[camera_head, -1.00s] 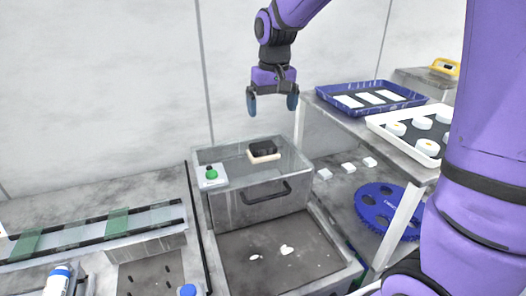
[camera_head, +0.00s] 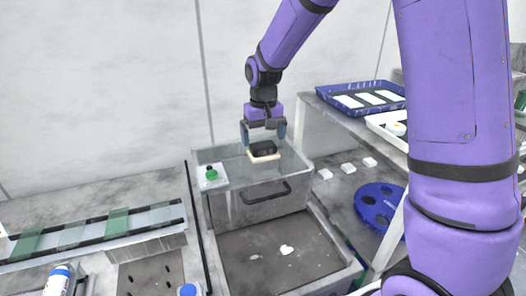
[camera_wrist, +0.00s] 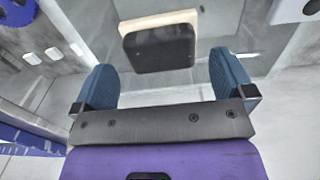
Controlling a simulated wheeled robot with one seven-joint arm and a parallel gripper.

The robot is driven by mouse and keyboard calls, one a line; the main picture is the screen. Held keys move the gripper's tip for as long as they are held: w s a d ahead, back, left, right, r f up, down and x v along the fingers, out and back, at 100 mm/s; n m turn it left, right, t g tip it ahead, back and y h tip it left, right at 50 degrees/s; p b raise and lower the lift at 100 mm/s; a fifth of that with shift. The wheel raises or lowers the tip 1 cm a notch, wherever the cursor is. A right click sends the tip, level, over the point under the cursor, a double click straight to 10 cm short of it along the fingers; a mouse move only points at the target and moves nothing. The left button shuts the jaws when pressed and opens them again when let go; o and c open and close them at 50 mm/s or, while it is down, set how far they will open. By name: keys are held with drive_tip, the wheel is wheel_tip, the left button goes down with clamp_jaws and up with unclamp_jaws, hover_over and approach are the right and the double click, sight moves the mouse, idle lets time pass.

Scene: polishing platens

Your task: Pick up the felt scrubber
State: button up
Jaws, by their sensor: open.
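The felt scrubber (camera_head: 263,151) is a black block with a pale cream pad under it. It lies on the clear top of a grey box near its back edge. In the wrist view the scrubber (camera_wrist: 158,46) shows ahead of the fingers and roughly centred between them. My gripper (camera_head: 263,137) is open, with blue fingertips, just above and around the sides of the scrubber in the head view. The wrist view shows the gripper (camera_wrist: 165,80) with nothing between its fingers. I cannot tell whether a finger touches the scrubber.
A green-knobbed item on a white plate (camera_head: 212,178) stands left of the scrubber on the box (camera_head: 262,205). A shelf at right holds a blue tray (camera_head: 325,91) and a white tray (camera_head: 372,122). A blue toothed disc (camera_head: 376,203) and small white blocks (camera_head: 348,168) lie below.

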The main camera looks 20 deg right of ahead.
sight(263, 144)
drive_tip(key=shift+w+f, duration=0.15)
drive_tip(key=shift+f, duration=1.6)
drive_tip(key=c, duration=1)
drive_tip(key=shift+r, duration=0.1)
drive_tip(key=shift+r, duration=0.6)
drive_tip(key=shift+s+r, duration=0.3)
drive_tip(key=shift+r, duration=0.3)
drive_tip(key=shift+s+r, duration=0.3)
drive_tip(key=shift+r, duration=0.25)
drive_tip(key=s, duration=0.5)
drive_tip(key=s+r, duration=0.1)
drive_tip(key=s, duration=0.8)
drive_tip(key=shift+s+r, duration=0.15)
drive_tip(key=shift+s, duration=0.25)
